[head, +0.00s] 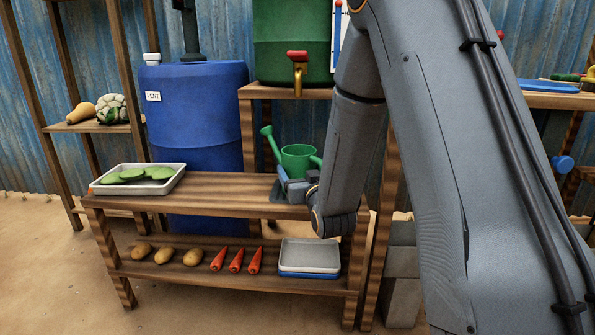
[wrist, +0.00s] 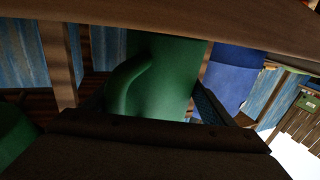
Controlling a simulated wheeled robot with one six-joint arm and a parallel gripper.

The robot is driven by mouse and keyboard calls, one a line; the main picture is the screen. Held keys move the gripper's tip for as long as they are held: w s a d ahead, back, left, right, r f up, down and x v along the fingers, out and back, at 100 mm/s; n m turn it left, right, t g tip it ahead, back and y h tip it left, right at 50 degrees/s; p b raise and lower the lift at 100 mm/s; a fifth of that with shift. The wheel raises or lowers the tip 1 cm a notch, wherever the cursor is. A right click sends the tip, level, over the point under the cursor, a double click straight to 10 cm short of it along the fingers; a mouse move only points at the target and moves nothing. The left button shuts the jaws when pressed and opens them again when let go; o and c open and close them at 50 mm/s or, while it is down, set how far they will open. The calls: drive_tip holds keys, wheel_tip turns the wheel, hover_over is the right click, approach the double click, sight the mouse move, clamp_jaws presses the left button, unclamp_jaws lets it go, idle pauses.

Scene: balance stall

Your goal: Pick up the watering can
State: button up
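The green watering can (head: 298,158) stands on the wooden bench top, towards its right end, with its spout up to the left. Its lower part is partly hidden behind my gripper (head: 286,185). In the wrist view, which looks upside down, the can (wrist: 172,75) and its curved handle (wrist: 122,88) fill the middle. My gripper (wrist: 150,98) has its fingers wide apart, one on each side of the handle and can. The right finger looks very close to the can; I cannot tell whether it touches.
A grey tray (head: 180,181) with green vegetables is at the bench's left end. A blue barrel (head: 195,105) stands behind, and a green tank (head: 290,35) with a tap sits above. The bench's lower shelf holds potatoes, carrots and a tray (head: 310,257). The bench's middle is clear.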

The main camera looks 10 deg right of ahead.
drive_tip(key=c, duration=0.9)
drive_tip(key=shift+r+p, duration=1.15)
drive_tip(key=shift+r, duration=0.6)
drive_tip(key=shift+s+r, duration=0.2)
drive_tip(key=shift+s, duration=0.1)
drive_tip(key=p, duration=1)
approach(304, 162)
drive_tip(key=s, duration=0.2)
drive_tip(key=shift+s+d+f+p, duration=0.1)
drive_tip(key=shift+s+f+p, duration=0.05)
drive_tip(key=shift+s+p, duration=1)
drive_tip(key=shift+w, duration=0.35)
drive_tip(key=shift+w+r+h, duration=0.25)
drive_tip(key=shift+w+h, duration=0.05)
drive_tip(key=shift+w, duration=0.2)
drive_tip(key=shift+w+a, duration=0.1)
drive_tip(key=shift+a, duration=0.1)
